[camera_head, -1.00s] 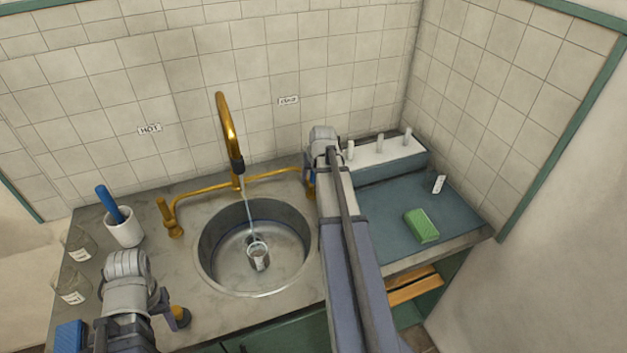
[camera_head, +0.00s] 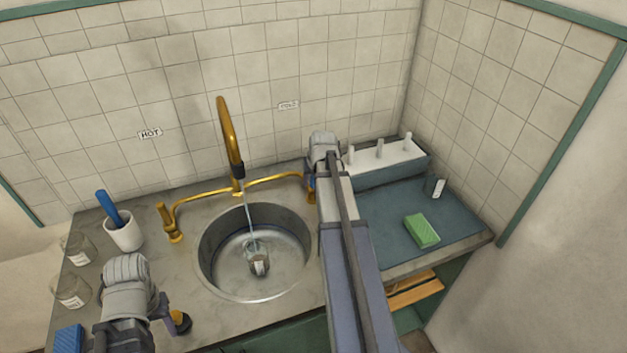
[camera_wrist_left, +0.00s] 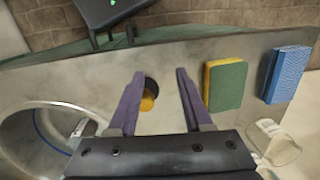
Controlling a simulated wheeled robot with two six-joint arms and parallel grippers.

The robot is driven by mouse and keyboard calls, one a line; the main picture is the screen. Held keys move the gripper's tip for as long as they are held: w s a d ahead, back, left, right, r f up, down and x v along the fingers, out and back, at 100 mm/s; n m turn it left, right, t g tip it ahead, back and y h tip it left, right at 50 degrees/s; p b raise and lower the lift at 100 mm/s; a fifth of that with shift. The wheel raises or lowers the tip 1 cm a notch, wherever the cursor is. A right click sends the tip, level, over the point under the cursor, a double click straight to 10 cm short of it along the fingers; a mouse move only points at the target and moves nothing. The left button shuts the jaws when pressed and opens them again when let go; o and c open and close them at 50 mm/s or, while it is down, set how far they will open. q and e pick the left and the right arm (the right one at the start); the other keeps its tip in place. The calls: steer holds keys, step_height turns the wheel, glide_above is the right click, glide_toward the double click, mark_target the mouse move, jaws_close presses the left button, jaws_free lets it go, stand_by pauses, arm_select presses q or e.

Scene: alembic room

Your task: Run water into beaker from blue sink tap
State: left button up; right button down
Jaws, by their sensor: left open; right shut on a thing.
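The brass faucet (camera_head: 228,135) stands behind the round sink (camera_head: 205,250), and a thin stream of water (camera_head: 247,212) falls from its spout. The stream comes down at a small glass beaker (camera_head: 259,264) with a pale label on the sink floor. The beaker also shows in the left wrist view (camera_wrist_left: 80,130). My right gripper (camera_head: 311,188) is shut on the blue tap (camera_head: 311,178) right of the faucet; my arm hides most of this grip. My left gripper (camera_wrist_left: 159,73) is open and empty above the counter.
A gold-and-black object (camera_wrist_left: 148,98) shows between my left fingers. A yellow-green sponge (camera_wrist_left: 225,85) and a blue block (camera_wrist_left: 287,75) lie beside it. Glass jars (camera_head: 72,290) and a white cup (camera_head: 123,233) stand at the left. A green sponge (camera_head: 422,231) lies at the right.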

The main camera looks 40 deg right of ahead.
stand_by(0.8)
arm_select(q)
steer(key=shift+r+p, duration=0.55)
arm_select(e)
steer(key=shift+w+d+r+g, duration=0.2)
steer(key=shift+w+g, duration=0.15)
steer(key=shift+g, duration=0.15)
arm_select(q)
steer(key=shift+r, duration=0.15)
arm_select(e)
steer(key=shift+w+f+g+y, duration=0.2)
steer(key=shift+g+y, duration=0.2)
steer(key=shift+g, duration=0.3)
steer(key=shift+s+g, duration=0.1)
steer(key=shift+g, duration=0.2)
steer(key=c, duration=0.6)
jaws_free()
arm_select(q)
steer(key=shift+r+p, duration=0.1)
steer(key=shift+p, duration=0.2)
